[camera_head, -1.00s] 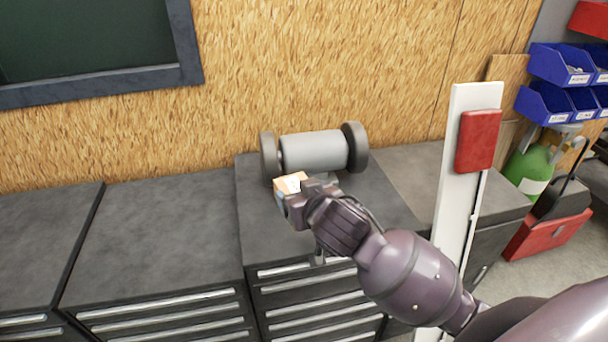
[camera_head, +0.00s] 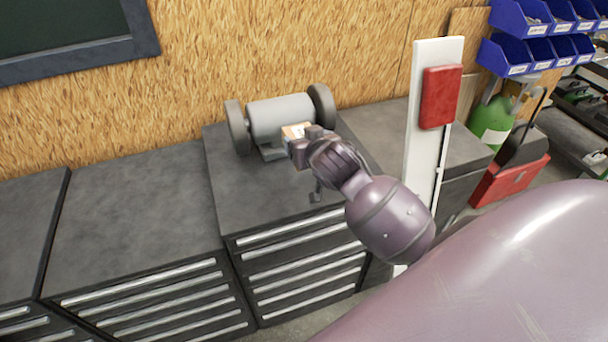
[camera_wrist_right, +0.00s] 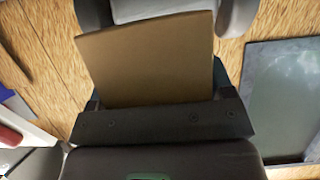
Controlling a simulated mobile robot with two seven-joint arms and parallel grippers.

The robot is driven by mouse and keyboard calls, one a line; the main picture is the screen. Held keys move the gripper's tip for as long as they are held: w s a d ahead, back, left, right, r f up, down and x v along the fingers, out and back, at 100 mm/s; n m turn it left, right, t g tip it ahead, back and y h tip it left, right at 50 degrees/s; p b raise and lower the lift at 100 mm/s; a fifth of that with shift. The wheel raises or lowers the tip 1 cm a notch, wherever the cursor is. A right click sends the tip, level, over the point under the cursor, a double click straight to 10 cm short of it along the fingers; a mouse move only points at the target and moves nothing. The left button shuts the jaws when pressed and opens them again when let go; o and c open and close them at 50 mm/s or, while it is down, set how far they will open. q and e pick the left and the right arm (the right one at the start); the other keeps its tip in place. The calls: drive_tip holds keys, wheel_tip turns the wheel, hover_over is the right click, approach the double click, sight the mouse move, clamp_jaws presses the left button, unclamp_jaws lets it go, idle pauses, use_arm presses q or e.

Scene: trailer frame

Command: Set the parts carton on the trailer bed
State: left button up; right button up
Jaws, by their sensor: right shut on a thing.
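The parts carton (camera_head: 296,131) is a small brown box with a pale label, seen in the head view in front of the bench grinder. My right gripper (camera_head: 298,147) is shut on it, and the gripper and arm hide part of it. In the right wrist view the carton (camera_wrist_right: 150,60) fills the space between the fingers of my right gripper (camera_wrist_right: 155,95). Whether the carton touches the cabinet top below cannot be told. The trailer bed is not in view. My left gripper is not in view.
A grey bench grinder (camera_head: 281,118) stands on the drawer cabinet top (camera_head: 240,190) by the chipboard wall. A white post (camera_head: 430,130) with a red box (camera_head: 440,97) stands to the right. The cabinet tops at left (camera_head: 130,220) are clear.

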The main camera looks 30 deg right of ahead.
wheel_tip(320, 180, down, 12)
drive_tip(key=shift+r, duration=0.2)
idle(0.4)
drive_tip(key=shift+f, duration=0.15)
drive_tip(key=o, duration=1.2)
